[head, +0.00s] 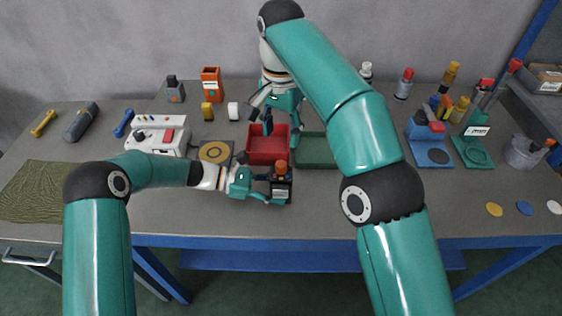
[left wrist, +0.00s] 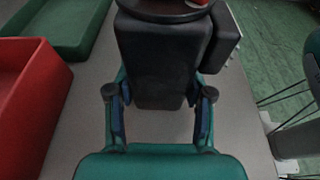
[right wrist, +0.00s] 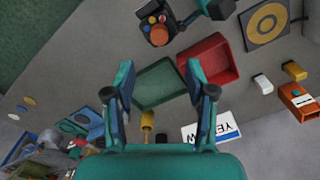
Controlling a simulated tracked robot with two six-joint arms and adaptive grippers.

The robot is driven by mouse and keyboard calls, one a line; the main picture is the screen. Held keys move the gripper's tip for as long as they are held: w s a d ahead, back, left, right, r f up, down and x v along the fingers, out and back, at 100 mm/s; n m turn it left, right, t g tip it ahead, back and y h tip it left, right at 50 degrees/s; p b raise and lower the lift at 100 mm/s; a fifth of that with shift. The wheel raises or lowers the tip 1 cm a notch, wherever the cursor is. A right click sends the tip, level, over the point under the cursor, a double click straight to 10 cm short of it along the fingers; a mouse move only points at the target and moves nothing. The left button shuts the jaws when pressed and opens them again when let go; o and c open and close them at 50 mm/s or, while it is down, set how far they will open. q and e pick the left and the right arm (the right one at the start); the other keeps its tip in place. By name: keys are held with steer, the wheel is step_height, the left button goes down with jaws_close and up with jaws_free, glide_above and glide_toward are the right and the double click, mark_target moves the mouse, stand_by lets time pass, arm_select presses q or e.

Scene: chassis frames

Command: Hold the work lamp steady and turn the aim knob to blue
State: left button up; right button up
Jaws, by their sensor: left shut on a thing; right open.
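The work lamp (head: 281,188) is a dark, boxy body with an orange-red top (head: 281,168). It stands upright near the front middle of the table. My left gripper (head: 275,189) is shut on it; in the left wrist view the dark lamp body (left wrist: 165,60) fills the space between the fingers (left wrist: 158,110). In the right wrist view the lamp (right wrist: 150,12) shows small coloured spots, yellow, red and blue among them. Which way the knob points I cannot tell. My right gripper (head: 262,112) is open and empty above the red bin, behind and apart from the lamp.
The red bin (head: 268,157) and green tray (head: 318,163) lie behind the lamp. A plate with a yellow ring (head: 215,152) and a white device (head: 152,143) are to the left. The front right table is mostly clear.

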mark_target(281, 163)
step_height(281, 163, down, 10)
steer(key=shift+s, duration=0.1)
stand_by(0.4)
jaws_close()
